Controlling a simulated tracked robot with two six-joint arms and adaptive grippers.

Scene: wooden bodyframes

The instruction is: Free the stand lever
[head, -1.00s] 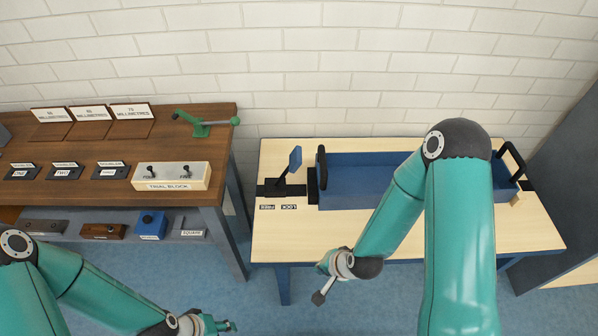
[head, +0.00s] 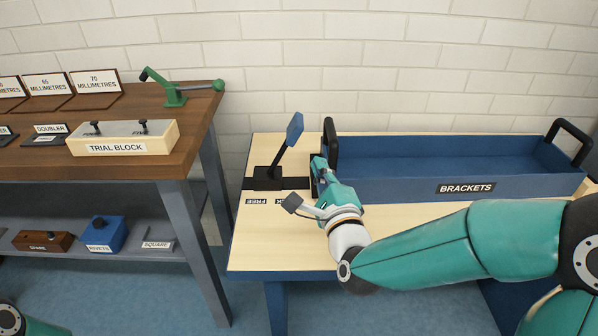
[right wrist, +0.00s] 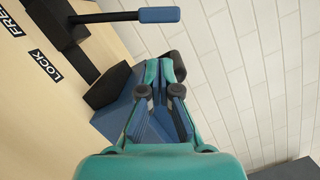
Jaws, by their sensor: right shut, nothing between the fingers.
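The stand lever (head: 292,133) has a black arm and a blue grip. It leans up and to the right from a black base (head: 266,181) at the left of the pale stand. It also shows at the top of the right wrist view (right wrist: 158,15). My right gripper (head: 319,166) is shut and empty, just right of the lever and apart from it, by the tray's left end. It also shows in the right wrist view (right wrist: 165,72). The FREE label (head: 264,201) lies in front of the base. The LOCK label (right wrist: 46,65) is partly hidden in the head view.
A blue BRACKETS tray (head: 410,182) with black upright handles (head: 331,150) stands on the pale stand (head: 285,240), close to my right gripper. A wooden bench at left carries a trial block (head: 125,137) and a green lever (head: 175,95). The stand's front left is clear.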

